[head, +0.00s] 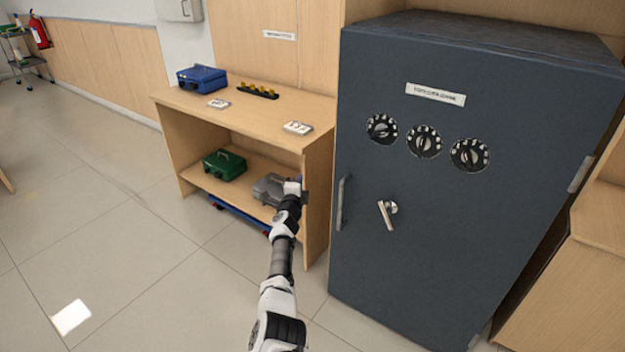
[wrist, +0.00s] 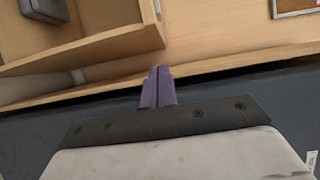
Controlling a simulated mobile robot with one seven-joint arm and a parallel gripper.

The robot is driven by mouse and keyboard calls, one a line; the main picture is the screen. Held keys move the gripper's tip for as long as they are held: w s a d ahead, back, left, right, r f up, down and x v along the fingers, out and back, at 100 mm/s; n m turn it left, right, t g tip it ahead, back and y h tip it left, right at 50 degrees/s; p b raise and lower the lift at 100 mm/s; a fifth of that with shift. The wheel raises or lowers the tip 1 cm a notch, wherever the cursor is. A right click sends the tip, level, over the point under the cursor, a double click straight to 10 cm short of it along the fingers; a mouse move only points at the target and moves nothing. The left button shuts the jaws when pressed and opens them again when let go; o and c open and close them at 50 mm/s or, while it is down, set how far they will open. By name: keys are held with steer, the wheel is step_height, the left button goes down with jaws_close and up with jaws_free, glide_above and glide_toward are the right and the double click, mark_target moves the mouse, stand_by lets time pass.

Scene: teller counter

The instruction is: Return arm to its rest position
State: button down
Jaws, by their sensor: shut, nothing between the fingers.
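My arm reaches forward from the bottom of the head view toward the right end of a wooden shelf unit (head: 318,190). My gripper (wrist: 158,88) shows in the wrist view with its two purple fingers together and nothing between them. In the head view the gripper is near the lower shelf's right end, beside a grey cash box (head: 268,188), and mostly hidden by the wrist. The grey box also shows at the top left of the wrist view (wrist: 45,10), apart from the fingers.
A dark safe (head: 440,230) with three dials stands close on the right. A green box (head: 224,165) sits on the lower shelf.

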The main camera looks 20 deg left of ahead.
steer(key=shift+s+a+f, duration=0.1)
steer(key=shift+s+a, duration=0.1)
steer(key=shift+a, duration=0.15)
